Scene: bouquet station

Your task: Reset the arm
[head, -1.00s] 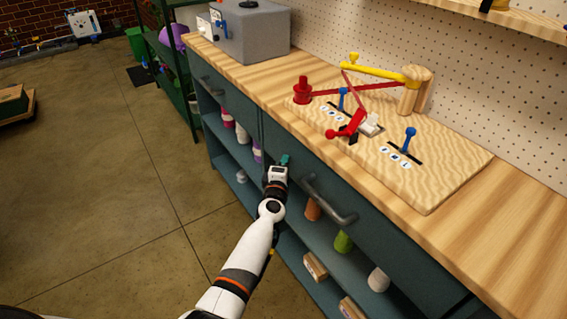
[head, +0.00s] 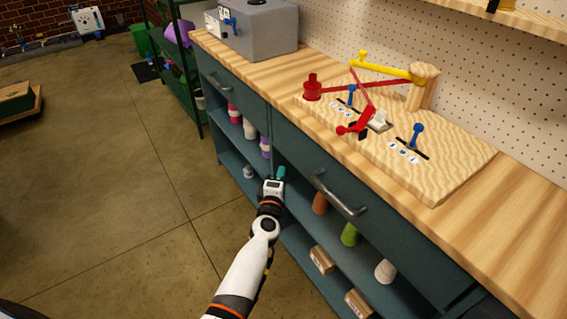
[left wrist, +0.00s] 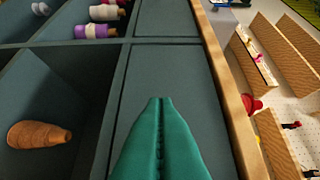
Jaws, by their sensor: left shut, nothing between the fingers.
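My left arm comes in from the bottom of the head view. Its gripper (head: 281,173) has green fingers and is in front of the dark teal cabinet (head: 290,145), below the worktop edge. In the left wrist view the two green fingers (left wrist: 160,103) lie together with nothing between them. They point along the cabinet's drawer front. My right arm and gripper do not show.
The wooden worktop (head: 500,215) holds a board with red, yellow and blue levers (head: 440,178) and a grey box (head: 262,32). A drawer handle (head: 338,195) sticks out right of the gripper. Shelves hold spools and an orange cone (left wrist: 40,134).

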